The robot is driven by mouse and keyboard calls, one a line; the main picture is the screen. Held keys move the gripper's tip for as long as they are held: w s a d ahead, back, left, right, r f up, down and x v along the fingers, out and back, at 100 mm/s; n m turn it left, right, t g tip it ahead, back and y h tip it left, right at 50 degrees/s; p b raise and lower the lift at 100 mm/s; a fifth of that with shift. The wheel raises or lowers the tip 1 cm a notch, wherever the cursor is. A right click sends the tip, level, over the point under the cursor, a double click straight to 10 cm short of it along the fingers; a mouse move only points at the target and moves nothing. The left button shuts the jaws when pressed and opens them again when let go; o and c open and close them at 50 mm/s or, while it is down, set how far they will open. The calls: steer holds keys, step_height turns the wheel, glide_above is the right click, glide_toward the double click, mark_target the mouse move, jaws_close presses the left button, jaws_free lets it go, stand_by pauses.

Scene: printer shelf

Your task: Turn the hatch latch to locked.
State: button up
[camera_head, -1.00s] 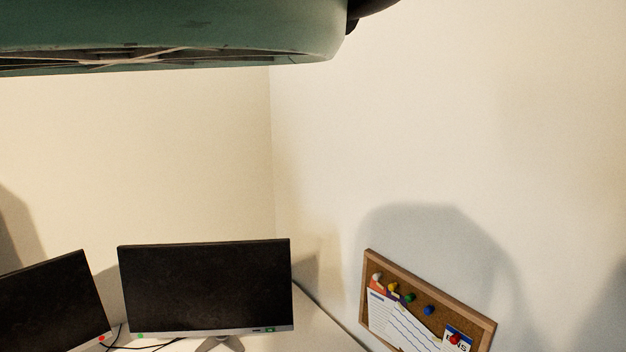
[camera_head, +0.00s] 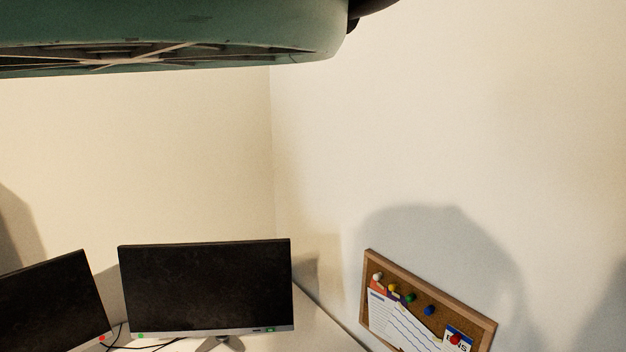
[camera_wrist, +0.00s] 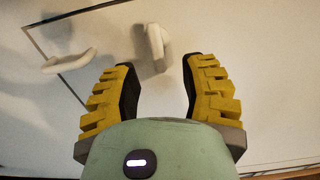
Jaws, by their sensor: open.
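In the wrist view, a small white latch (camera_wrist: 156,42) sticks out from a pale panel at the top middle. A dark outline of the hatch (camera_wrist: 46,50) runs at the left. The latch and my gripper do not show in the head view.
A white handle-like piece (camera_wrist: 68,63) sticks out left of my left finger in the wrist view. In the head view, two black monitors (camera_head: 205,287) (camera_head: 50,305) stand on a white desk, and a cork board (camera_head: 425,305) hangs on the right wall.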

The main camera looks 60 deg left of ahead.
steer(key=s, duration=0.8)
steer(key=shift+s+d, duration=0.2)
steer(key=shift+s, duration=0.05)
steer(key=shift+f, duration=0.1)
